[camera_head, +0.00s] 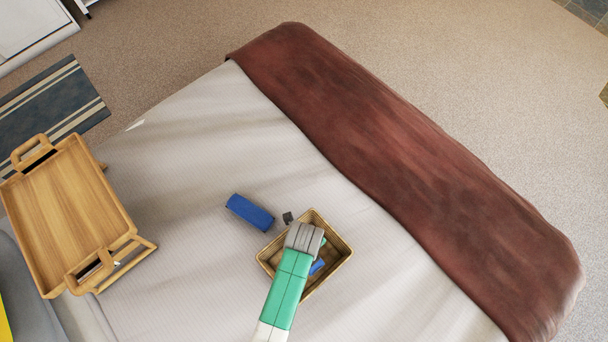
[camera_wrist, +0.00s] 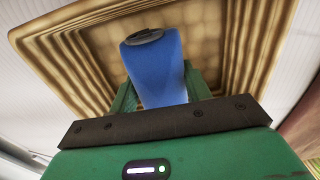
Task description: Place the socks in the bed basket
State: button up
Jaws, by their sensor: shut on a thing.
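The basket (camera_head: 264,258) is a woven tan rectangular one standing on the bed; its stepped wall fills the back of the wrist view (camera_wrist: 60,70). My gripper (camera_head: 305,240) is over the basket. In the wrist view its green fingers (camera_wrist: 160,88) are shut on a blue thing (camera_wrist: 158,70) with a dark grey rounded end, seemingly the socks. The blue thing also shows in part in the head view (camera_head: 317,267), within the basket's outline. I cannot tell if it touches the basket floor. My arm hides part of the basket.
Another blue oblong thing (camera_head: 250,212) lies on the bed left of the basket. A small dark thing (camera_head: 287,217) is by the basket's upper left rim. A wooden tray with handles (camera_head: 75,215) stands at the left. A red-brown blanket (camera_head: 400,170) covers the bed's right side.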

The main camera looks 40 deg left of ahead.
notch_tip(320, 180, down, 3)
jog(key=shift+f+b, duration=0.1)
jog(key=shift+b, duration=0.45)
jog(key=o, duration=1)
jog(key=shift+c, duration=0.2)
notch_tip(320, 180, up, 12)
jog(key=p, duration=0.4)
jog(key=shift+p, duration=0.4)
